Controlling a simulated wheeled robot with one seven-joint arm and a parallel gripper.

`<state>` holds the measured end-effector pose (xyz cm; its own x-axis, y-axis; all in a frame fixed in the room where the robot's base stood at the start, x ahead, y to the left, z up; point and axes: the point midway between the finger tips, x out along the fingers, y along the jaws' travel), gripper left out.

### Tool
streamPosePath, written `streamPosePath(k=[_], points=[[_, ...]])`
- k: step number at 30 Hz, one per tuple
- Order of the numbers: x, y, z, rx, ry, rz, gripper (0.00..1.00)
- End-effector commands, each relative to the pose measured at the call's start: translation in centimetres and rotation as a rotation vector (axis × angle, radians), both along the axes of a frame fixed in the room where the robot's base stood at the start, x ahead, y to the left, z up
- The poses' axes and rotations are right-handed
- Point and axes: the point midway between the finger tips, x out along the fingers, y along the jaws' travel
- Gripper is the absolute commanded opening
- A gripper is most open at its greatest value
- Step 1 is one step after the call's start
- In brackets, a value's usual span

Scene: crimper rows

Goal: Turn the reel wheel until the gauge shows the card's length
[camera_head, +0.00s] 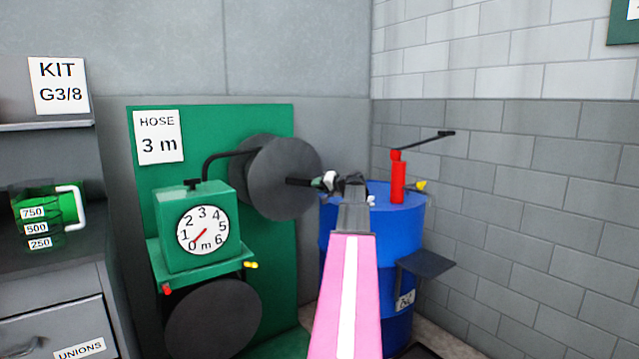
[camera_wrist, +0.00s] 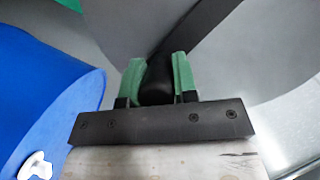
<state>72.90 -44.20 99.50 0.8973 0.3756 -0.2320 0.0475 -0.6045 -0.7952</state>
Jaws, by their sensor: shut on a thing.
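The card (camera_head: 157,138) on the green panel reads "HOSE 3 m". The gauge (camera_head: 203,231) is a round white dial marked 0 to 6 m on a green box. Its red needle points down-left, at about 0. The reel wheel (camera_head: 283,165) is a large dark grey disc at the panel's right side. My gripper (camera_head: 322,182) is at the wheel's right side, shut on its black handle (camera_head: 298,182). In the wrist view, the green fingers (camera_wrist: 158,80) sit on both sides of the handle (camera_wrist: 157,82).
A blue drum (camera_head: 340,240) stands right of the wheel, with a red pump (camera_head: 398,178) on top. A second dark disc (camera_head: 213,318) is below the gauge box. A shelf with a green jug (camera_head: 38,210) and a drawer (camera_head: 50,330) are at left.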

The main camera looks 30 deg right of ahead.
Motion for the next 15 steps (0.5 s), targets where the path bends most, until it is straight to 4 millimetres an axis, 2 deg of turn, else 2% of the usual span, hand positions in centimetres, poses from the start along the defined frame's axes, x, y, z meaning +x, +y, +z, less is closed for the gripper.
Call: streamPosePath(k=[15], points=[[-0.3, 2.6, -5.1, 0.489, 0.041, 0.000, 0.00]])
